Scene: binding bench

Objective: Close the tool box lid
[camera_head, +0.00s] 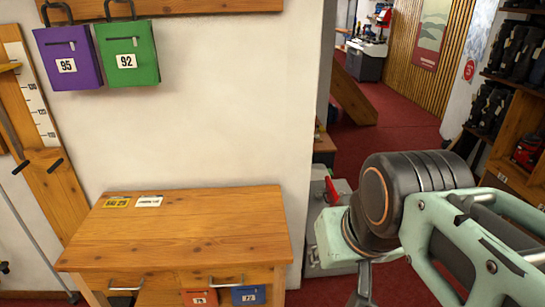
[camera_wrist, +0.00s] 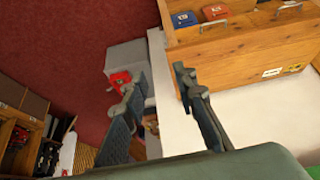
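A grey box (camera_head: 318,230), likely the tool box, stands on the floor just right of the wooden bench in the head view. A red part (camera_head: 334,192) shows at its top, and my arm covers much of its right side. In the wrist view the grey box (camera_wrist: 130,58) and the red part (camera_wrist: 118,82) lie beyond my fingers. I cannot tell how its lid stands. My gripper (camera_wrist: 154,80) is open, with its two fingers apart and nothing seen between them. Whether a finger touches the box is unclear.
The wooden bench (camera_head: 190,230) stands left of the box, with a red and a blue tagged item at its front. A purple bag (camera_head: 68,57) and a green bag (camera_head: 128,52) hang on the wall. Shelves (camera_head: 512,120) stand at right; red floor (camera_head: 385,160) lies open behind.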

